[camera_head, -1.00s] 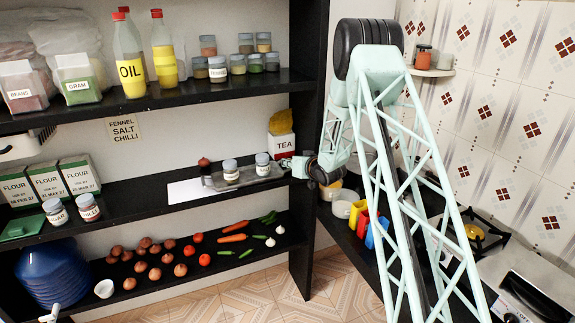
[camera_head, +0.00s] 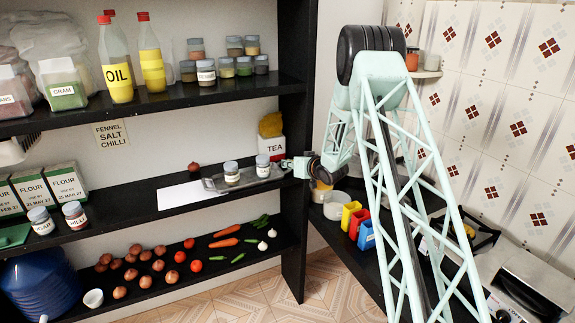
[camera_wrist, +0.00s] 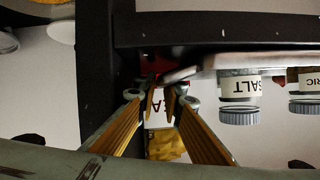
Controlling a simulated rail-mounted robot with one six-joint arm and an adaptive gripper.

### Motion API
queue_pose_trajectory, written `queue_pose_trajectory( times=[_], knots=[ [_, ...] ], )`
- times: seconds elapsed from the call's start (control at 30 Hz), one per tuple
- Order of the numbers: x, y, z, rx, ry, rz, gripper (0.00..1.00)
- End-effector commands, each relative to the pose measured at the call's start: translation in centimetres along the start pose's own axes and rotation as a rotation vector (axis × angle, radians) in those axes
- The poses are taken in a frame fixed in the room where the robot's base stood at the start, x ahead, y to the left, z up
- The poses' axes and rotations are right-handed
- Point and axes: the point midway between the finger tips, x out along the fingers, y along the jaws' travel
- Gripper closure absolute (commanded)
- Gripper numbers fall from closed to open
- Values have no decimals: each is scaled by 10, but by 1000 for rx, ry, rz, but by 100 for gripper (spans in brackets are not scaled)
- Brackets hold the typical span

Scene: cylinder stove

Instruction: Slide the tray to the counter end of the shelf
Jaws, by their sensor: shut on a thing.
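The grey metal tray (camera_head: 213,185) lies on the middle shelf (camera_head: 125,208), near the shelf's right end by the dark upright. It bears two lidded jars, one at left (camera_head: 231,173) and a salt jar (camera_head: 262,166). My gripper (camera_head: 301,167) is at the tray's right end, beside the upright. In the wrist view, which looks upside down, my gripper's fingers (camera_wrist: 162,97) are close together at the tray's end (camera_wrist: 183,74), shut on the tray. The exact contact is small and partly hidden.
A TEA box (camera_head: 275,146) stands behind the tray's right end. A white sheet (camera_head: 180,194) and a dark red round item (camera_head: 194,167) are left of the tray. The dark upright (camera_head: 295,220) stands at the shelf's right end. The counter with coloured containers (camera_head: 352,214) lies beyond it.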

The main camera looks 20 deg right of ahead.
Motion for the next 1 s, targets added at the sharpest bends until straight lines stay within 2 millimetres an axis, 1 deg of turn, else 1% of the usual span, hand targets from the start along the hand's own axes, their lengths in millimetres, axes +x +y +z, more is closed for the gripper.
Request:
queue_pose_trajectory(
  times=[0.03,0.23,0.27,0.33,0.57,0.73,0.87,1.0],
  knots=[
    [-1,6,-4,1,6,6,100],
    [-1,7,-6,2,8,8,100],
    [-1,8,-6,2,8,9,89],
    [-1,8,-6,2,9,9,83],
    [-2,10,-8,2,11,11,83],
    [-7,10,-9,2,11,12,83],
    [-16,10,-9,2,11,12,82],
    [-30,8,-8,2,10,11,81]
  ],
)
